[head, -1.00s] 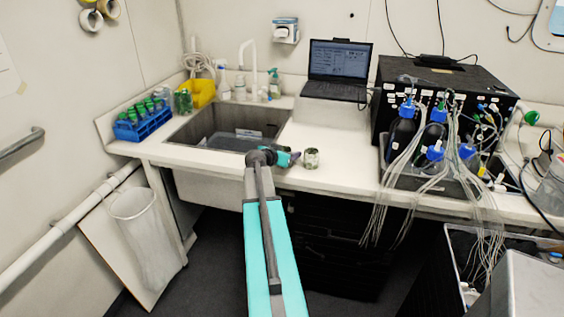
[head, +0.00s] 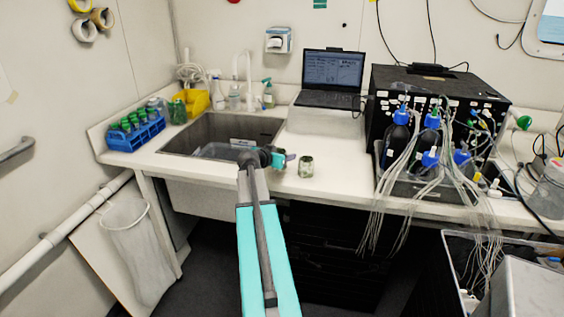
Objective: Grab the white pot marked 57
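A small pale pot (head: 306,168) with greenish patches stands upright on the white counter (head: 345,183), right of the sink near the front edge. It is too small for me to read a number on it. My gripper (head: 289,159) is just left of this pot, at the end of my teal arm, pointing right toward it. A small gap shows between them in the picture. The fingertips are too small to show whether they are open or shut. No other white pot is clear in view.
The sink (head: 178,137) lies left of my gripper. A blue rack (head: 136,137) of green-capped tubes stands further left. A laptop (head: 332,72) is behind. Blue-capped bottles (head: 396,138) with loose tubing stand right, hanging over the counter's edge.

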